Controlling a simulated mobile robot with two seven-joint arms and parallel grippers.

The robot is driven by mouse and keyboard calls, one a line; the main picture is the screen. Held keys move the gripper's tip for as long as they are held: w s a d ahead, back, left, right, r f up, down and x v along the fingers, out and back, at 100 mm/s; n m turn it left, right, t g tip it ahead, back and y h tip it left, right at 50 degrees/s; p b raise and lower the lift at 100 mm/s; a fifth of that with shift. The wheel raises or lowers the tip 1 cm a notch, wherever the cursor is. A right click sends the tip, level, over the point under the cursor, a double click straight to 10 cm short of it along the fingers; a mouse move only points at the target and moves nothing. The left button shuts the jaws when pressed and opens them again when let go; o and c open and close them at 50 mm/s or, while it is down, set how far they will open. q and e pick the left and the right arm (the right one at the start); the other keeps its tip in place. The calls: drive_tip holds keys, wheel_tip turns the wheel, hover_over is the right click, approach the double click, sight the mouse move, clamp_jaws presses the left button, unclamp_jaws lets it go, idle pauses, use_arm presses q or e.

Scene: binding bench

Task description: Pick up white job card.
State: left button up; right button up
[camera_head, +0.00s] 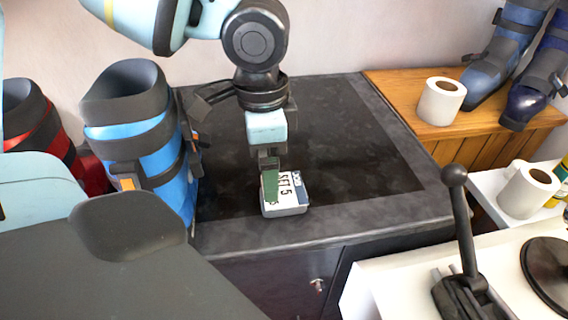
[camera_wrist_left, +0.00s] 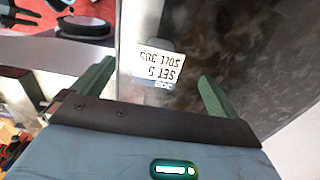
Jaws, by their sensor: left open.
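The white job card (camera_head: 290,188), with dark printed lettering, lies on a small grey block or tray (camera_head: 287,210) near the front of the dark bench top. In the left wrist view the card (camera_wrist_left: 160,62) shows between my two green fingers, with its print upside down. My left gripper (camera_head: 270,190) points down over the card's left part, and a green finger hides some of it in the head view. The left gripper (camera_wrist_left: 157,74) is open with nothing held. I cannot tell whether the fingers touch the card or the block. My right gripper is not seen.
Blue (camera_head: 150,150) and red (camera_head: 45,125) ski boots stand left of the arm. A paper roll (camera_head: 440,101) and more boots (camera_head: 500,60) sit on a wooden bench at right. A black lever (camera_head: 460,225) rises front right. The dark bench top (camera_head: 365,170) right of the card is clear.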

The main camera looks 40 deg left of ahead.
use_arm(q)
drive_tip(key=shift+w+d+f+b, duration=0.1)
drive_tip(key=shift+f+b, duration=0.25)
drive_tip(key=shift+f, duration=2.3)
drive_tip(key=shift+f, duration=0.25)
drive_tip(key=c, duration=1.3)
wheel_tip(320, 180, up, 11)
drive_tip(key=shift+f+p, duration=0.2)
drive_tip(key=shift+p, duration=0.6)
